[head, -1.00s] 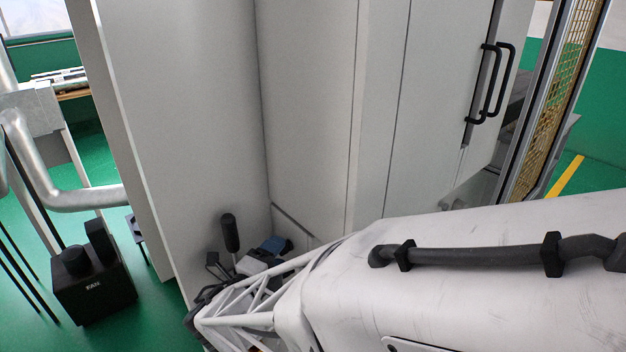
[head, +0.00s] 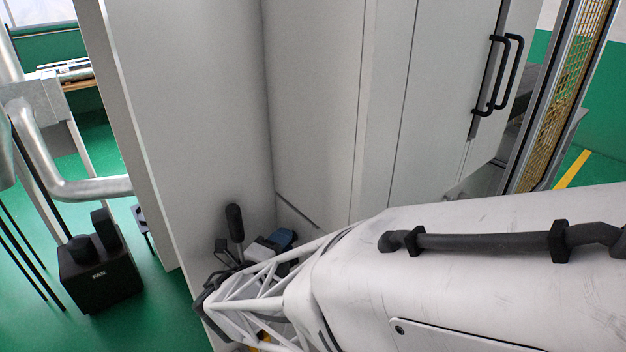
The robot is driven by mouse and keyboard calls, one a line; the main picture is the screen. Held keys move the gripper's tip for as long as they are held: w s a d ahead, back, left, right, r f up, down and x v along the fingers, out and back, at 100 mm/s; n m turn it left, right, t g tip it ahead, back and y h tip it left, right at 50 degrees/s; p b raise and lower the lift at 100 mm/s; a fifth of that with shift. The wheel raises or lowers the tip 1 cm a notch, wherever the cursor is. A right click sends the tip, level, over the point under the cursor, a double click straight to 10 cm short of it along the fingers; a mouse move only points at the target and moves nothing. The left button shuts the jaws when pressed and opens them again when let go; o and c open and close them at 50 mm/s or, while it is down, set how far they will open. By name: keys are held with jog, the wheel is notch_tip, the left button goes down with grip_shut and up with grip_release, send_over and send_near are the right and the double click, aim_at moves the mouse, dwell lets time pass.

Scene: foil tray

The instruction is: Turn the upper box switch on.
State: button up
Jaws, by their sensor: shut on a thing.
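My white arm fills the lower right, and its lattice section ends beside the pale cabinet. Dark parts crowd around that end, but I cannot make out my gripper's jaws or anything between them. A black rounded handle (head: 235,222) stands almost upright just above the arm's end, against the cabinet wall. Close to its right is a grey and blue part (head: 281,238), partly hidden by the arm. I cannot tell whether these belong to the upper box switch. A separate black box (head: 102,283) with a knob and a raised block on top stands at the left, apart from the arm.
The tall pale cabinet (head: 315,100) stands behind the arm, with black door handles (head: 497,75) at the right. A silver pipe (head: 95,188) bends across the left. A yellow mesh panel (head: 560,95) stands at the far right. Green floor (head: 165,320) shows at the lower left.

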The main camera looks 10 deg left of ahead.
jog(key=shift+m, duration=0.3)
jog(key=shift+f+m+t+h, duration=0.15)
jog(key=shift+m+t+h, duration=0.5)
jog(key=shift+m, duration=1.25)
jog(key=o, duration=0.9)
jog(key=shift+o, duration=0.2)
jog(key=shift+s+a, duration=0.1)
jog(key=v, duration=0.7)
jog(key=shift+s, duration=0.25)
